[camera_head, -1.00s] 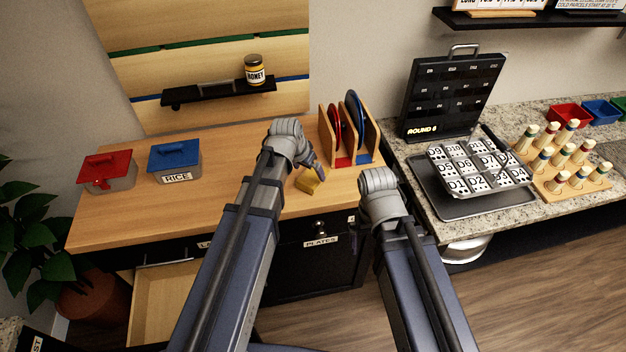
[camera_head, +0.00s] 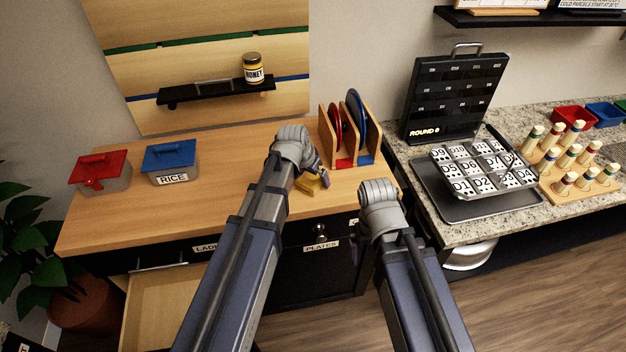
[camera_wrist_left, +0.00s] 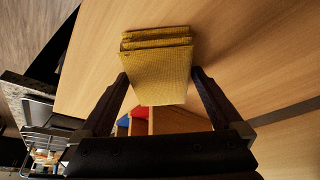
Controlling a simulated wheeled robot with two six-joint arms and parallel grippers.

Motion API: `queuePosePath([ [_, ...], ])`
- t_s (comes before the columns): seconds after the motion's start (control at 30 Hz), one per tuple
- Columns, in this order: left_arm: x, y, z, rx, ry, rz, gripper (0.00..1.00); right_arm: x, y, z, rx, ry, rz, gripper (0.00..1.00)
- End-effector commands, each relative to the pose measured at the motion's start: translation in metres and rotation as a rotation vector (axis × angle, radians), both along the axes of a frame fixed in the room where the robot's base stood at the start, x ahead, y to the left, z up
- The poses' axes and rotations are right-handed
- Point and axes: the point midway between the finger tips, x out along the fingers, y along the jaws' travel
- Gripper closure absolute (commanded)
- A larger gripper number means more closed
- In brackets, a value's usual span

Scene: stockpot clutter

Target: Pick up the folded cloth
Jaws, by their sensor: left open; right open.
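The folded cloth (camera_head: 309,184) is mustard yellow and lies on the wooden counter, partly hidden by my left gripper in the head view. In the left wrist view the cloth (camera_wrist_left: 158,66) shows its stacked folds, with its lower part between the two fingers. My left gripper (camera_head: 322,178) is open, and its fingers (camera_wrist_left: 160,82) stand one on each side of the cloth. I cannot tell whether they touch it. My right gripper's fingers are hidden in the head view; only its grey wrist shows, in front of the counter's right end.
A wooden rack (camera_head: 362,133) with red and blue plates stands just behind the cloth. A red-lidded box (camera_head: 103,172) and a blue-lidded RICE box (camera_head: 172,163) stand to the left. An open drawer (camera_head: 165,310) juts out below. The counter's middle is clear.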

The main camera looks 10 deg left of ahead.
Motion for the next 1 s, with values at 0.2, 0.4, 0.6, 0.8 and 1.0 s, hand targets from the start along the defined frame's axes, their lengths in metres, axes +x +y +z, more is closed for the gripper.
queuePosePath([
  [0.2,0.0001,0.0001,-0.0025,0.0,0.0,0.0,0.05,0.0,0.0,-0.0024,0.0,0.0,0.0,0.0],
  [0.4,0.0,0.0001,-0.0024,0.0,0.0,0.0,0.27,0.0,0.0,-0.0024,0.0,0.0,0.0,0.0],
  [0.6,0.0,0.0,-0.0024,0.0,0.0,0.0,0.49,0.0,0.0,-0.0023,0.0,0.0,0.0,0.0],
  [0.8,0.0,0.0,-0.0024,0.0,0.0,0.0,0.72,0.0,0.0,-0.0023,0.0,0.0,0.0,0.0],
  [1.0,0.0,0.0,-0.0023,0.0,0.0,0.0,0.75,0.0,0.0,-0.0023,0.0,0.0,0.0,0.0],
])
